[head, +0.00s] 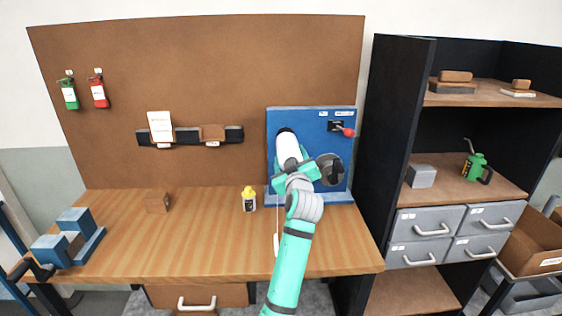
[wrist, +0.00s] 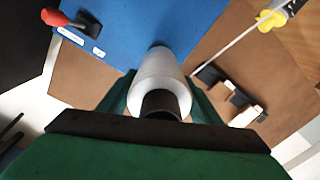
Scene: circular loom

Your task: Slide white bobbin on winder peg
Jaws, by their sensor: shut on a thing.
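The white bobbin (wrist: 160,78) is held between the green jaws of my gripper (wrist: 160,102) in the wrist view. Its near end shows a dark round core, and its far end points at the blue panel. In the head view the bobbin (head: 287,148) shows as a white cylinder above my gripper (head: 295,168), in front of the blue winder panel (head: 309,119). The winder peg cannot be made out; the bobbin and gripper cover that area. I cannot tell whether the bobbin is around the peg or only in front of it.
A red-knobbed lever (head: 348,131) and a dark round part (head: 330,168) sit on the panel right of my gripper. A yellow-capped bottle (head: 249,199) and a brown block (head: 157,202) stand on the wooden bench (head: 200,245). A dark shelf unit (head: 398,130) stands close on the right.

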